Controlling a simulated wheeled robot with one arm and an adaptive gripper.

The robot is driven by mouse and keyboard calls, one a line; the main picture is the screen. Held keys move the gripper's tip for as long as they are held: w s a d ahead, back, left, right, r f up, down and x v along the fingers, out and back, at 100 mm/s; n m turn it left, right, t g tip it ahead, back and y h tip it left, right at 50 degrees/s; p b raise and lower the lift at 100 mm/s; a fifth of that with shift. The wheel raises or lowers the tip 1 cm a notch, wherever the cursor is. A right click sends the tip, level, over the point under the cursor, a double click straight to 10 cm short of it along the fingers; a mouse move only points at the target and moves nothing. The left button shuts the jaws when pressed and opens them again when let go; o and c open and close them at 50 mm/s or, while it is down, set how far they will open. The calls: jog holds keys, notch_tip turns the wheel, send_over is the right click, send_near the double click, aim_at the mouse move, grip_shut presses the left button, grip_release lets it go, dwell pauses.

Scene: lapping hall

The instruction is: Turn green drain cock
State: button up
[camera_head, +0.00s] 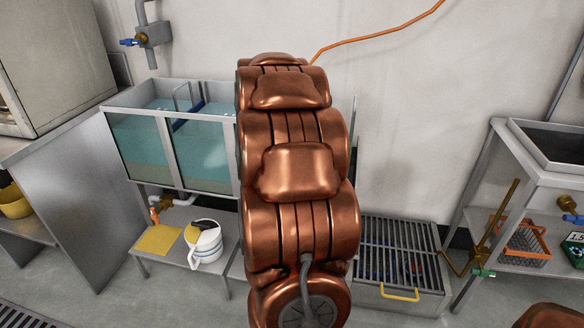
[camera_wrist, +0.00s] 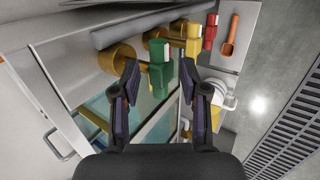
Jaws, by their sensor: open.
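In the wrist view, a green drain cock handle (camera_wrist: 160,66) stands on a brass valve body (camera_wrist: 118,58) by the water tank. My gripper (camera_wrist: 160,77) is open, with one dark finger to the left of the green handle and one to the right. I see no clear contact, and I cannot tell how deep the handle sits between the fingers. A yellow cock (camera_wrist: 193,40) and a red cock (camera_wrist: 210,32) stand just beyond it. In the head view my copper arm hides my gripper and these cocks. Another green-handled cock (camera_head: 483,273) sits on a brass pipe at the right.
The glass-fronted water tank (camera_head: 205,152) stands left of my arm. A low bench (camera_head: 178,262) below holds a white jug (camera_head: 204,245) and a yellow cloth (camera_head: 157,239). An orange scoop (camera_wrist: 230,38) shows in the wrist view.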

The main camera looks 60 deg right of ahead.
jog(key=v, duration=0.9)
jog(key=shift+a+r, duration=0.1)
dwell(0.3)
jog(key=s+a+f+m+g+y, duration=0.1)
jog(key=a+f+y, duration=0.1)
jog(key=a, duration=1)
jog(key=s+a+f+m+y, duration=0.1)
jog(key=a+f+y, duration=0.15)
jog(key=a, duration=0.85)
jog(key=s+a+f+m+g+y, duration=0.2)
jog(key=s+a+f+g, duration=0.15)
jog(key=s+a, duration=1.35)
notch_tip(320, 180, up, 22)
jog(key=w+a+t+p, duration=0.1)
jog(key=a+p, duration=0.1)
jog(key=p, duration=1.8)
jog(key=shift+w+p, duration=0.2)
jog(key=shift+p, duration=0.2)
